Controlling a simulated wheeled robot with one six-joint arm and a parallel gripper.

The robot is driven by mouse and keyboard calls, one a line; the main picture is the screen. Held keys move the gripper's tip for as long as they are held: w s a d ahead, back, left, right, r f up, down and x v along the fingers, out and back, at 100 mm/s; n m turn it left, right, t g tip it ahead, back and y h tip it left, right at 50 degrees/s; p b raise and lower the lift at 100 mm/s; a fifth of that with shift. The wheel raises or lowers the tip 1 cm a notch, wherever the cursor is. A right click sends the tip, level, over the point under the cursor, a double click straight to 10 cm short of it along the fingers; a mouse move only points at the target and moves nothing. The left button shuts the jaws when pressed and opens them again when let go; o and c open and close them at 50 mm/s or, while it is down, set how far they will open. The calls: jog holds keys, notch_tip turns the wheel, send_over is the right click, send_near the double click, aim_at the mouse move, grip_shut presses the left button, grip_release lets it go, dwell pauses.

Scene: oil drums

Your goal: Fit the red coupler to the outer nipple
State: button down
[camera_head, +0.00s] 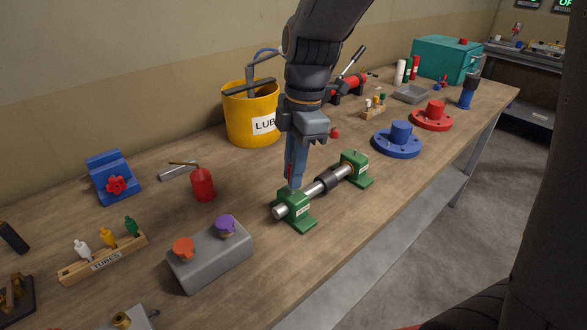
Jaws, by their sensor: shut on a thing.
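My gripper (293,183) points down over the near green bearing block (296,210), with its blue-grey fingers close together. A thin red sliver (290,172) shows between the fingers and looks like part of the red coupler; the fingers hide the rest. The fingertips are at or just above the top of the near block. They cover its nipple, so I cannot tell whether the coupler touches it. The far green bearing block (354,167) stands behind to the right. A steel shaft (313,189) with a dark collar (329,181) runs through both blocks.
A grey box (211,258) with orange and purple caps stands front left, with a red can (202,184) behind it. A yellow lube bucket (250,118) stands behind my arm. Blue (398,141) and red (432,116) flanged pieces stand right. The table's front edge is close to the blocks.

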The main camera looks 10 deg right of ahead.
jog(key=shift+f+b, duration=0.4)
jog(key=shift+f, duration=0.45)
jog(key=c, duration=1.6)
grip_release()
jog(key=shift+o, duration=0.2)
jog(key=shift+r, duration=0.15)
jog(key=r, duration=0.5)
jog(key=d+r+b, duration=0.1)
jog(key=r, duration=0.1)
jog(key=shift+w+r, duration=0.15)
jog(key=shift+r, duration=0.1)
